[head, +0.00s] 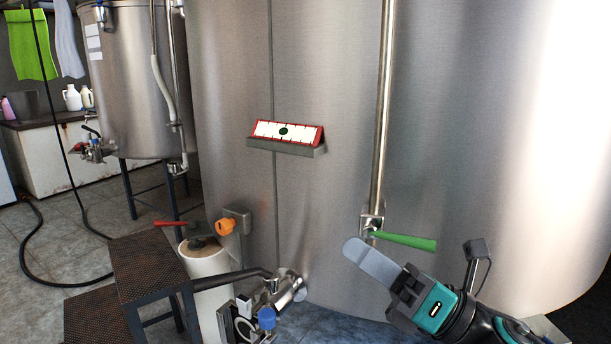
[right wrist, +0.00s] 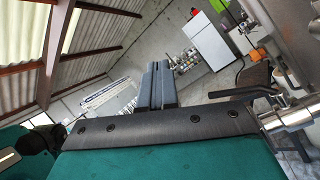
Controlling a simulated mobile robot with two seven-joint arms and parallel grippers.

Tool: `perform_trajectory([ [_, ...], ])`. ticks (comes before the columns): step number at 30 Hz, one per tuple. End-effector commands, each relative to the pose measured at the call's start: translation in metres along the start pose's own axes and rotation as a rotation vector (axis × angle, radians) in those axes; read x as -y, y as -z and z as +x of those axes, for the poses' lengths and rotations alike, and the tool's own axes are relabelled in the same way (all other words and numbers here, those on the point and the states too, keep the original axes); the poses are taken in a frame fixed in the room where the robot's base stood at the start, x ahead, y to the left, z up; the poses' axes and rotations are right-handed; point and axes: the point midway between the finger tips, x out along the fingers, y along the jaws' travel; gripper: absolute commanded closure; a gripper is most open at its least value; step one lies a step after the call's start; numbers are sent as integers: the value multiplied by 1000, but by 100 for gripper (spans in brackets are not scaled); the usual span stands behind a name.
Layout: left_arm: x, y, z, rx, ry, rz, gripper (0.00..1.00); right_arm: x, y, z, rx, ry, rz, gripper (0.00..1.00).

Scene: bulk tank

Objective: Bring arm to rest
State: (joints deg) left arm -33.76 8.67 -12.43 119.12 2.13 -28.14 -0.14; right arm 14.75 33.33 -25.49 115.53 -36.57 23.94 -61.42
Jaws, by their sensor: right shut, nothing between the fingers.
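My right gripper (head: 356,250) is in front of the large steel tank (head: 325,200), at the lower right of the head view. Its grey fingers are closed together and point up and to the left, with nothing held. The tips are close to the lower end of a vertical pipe and a green lever handle (head: 403,241); I cannot tell whether they touch. In the right wrist view the fingers (right wrist: 157,85) stand side by side, shut and empty. My left gripper is not in view.
An outlet valve (head: 286,288) with a blue knob is left of my right arm. A red-framed gauge (head: 286,132) sits on a tank ledge. Steps (head: 155,265), a white cylinder (head: 207,268) and an orange knob (head: 225,226) are further left. A second tank (head: 130,80) stands behind.

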Motion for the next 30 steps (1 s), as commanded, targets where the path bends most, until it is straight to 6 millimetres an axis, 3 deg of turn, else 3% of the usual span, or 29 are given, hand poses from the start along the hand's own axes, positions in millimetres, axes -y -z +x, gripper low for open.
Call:
perform_trajectory([
  [1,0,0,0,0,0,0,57,15,10,-11,87,82,214,100],
  [5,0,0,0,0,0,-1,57,57,38,-50,329,283,750,100],
  [10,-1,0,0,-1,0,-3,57,99,107,-123,697,534,1401,100],
  [14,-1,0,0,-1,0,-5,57,106,167,-178,986,686,1786,100],
  [20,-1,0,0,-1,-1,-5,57,85,250,-244,1408,860,2188,100],
  [21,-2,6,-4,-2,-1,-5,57,77,255,-250,1472,877,2235,100],
  [22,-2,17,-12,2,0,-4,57,73,240,-242,1456,868,2219,100],
  [30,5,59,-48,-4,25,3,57,46,195,-233,1471,871,2177,100],
])
